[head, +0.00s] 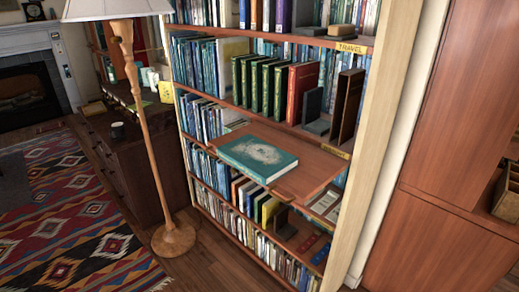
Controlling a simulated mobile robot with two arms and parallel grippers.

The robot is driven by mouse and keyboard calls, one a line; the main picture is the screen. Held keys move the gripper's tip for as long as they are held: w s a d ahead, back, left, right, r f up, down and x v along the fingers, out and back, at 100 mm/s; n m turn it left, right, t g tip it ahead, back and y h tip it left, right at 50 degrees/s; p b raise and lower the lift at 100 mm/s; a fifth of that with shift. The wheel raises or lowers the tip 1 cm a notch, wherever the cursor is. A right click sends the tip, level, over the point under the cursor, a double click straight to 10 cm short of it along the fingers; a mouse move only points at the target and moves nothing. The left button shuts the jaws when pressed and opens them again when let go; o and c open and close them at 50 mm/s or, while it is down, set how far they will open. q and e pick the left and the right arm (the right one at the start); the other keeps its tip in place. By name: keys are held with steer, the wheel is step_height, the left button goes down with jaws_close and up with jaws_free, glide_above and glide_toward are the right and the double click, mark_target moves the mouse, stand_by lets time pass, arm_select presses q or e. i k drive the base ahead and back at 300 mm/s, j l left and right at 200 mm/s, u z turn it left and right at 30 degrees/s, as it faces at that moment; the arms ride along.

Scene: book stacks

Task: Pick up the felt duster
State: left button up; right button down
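I cannot make out a felt duster for certain. Small block-like things that I cannot identify lie on the bookcase (385,110): a dark grey flat block (310,31) and a brown block (341,30) on the upper shelf by the yellow TRAVEL label (352,48). A red flat piece (308,243) and a blue one (322,254) lie low on the right. Neither of my grippers is in view.
A teal book (257,158) lies flat on a pulled-out wooden board (308,176) that juts from the bookcase. A floor lamp (147,120) stands left of it. A patterned rug (70,225) covers the left floor. A wooden cabinet (455,110) stands at right.

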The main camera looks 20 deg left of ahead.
mark_target(342, 32)
steer(key=i+j+z, duration=0.15)
steer(key=j, duration=0.2)
steer(key=i+j+z, duration=0.3)
steer(key=j, duration=0.4)
steer(key=i, duration=0.1)
